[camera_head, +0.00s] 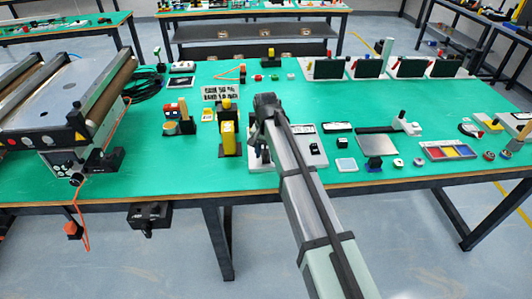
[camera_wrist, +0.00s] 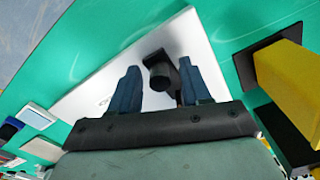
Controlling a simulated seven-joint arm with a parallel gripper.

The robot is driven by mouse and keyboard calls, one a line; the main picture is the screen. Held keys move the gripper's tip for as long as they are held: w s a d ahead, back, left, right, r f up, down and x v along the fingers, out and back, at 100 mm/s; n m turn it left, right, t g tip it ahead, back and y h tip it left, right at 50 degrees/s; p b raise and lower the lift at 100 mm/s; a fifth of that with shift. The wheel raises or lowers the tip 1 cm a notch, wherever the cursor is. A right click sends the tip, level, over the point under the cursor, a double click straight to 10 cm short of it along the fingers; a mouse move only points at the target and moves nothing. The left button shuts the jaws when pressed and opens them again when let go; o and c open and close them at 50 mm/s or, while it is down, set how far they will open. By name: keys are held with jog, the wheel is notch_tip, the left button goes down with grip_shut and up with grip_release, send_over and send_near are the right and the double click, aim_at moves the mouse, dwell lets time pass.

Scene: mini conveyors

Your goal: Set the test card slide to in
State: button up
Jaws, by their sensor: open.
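A white plate (camera_wrist: 185,38) with a black knob (camera_wrist: 158,66) on a dark post lies on the green table, and appears to be the test card slide. In the wrist view, my gripper (camera_wrist: 160,72) is open, with one blue finger on each side of the knob. I cannot tell whether either finger touches it. In the head view, my arm hides most of the plate; a white edge (camera_head: 256,161) shows beside it. My gripper's tips are hidden there too. The slide's position, in or out, cannot be read.
A yellow device on a black base (camera_head: 228,138) stands close on the left; it shows at right in the wrist view (camera_wrist: 285,75). A grey box with a black switch (camera_head: 313,149) stands close on the right. A conveyor (camera_head: 65,95) is far left.

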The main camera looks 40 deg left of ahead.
jog(key=shift+c, duration=0.5)
grip_shut()
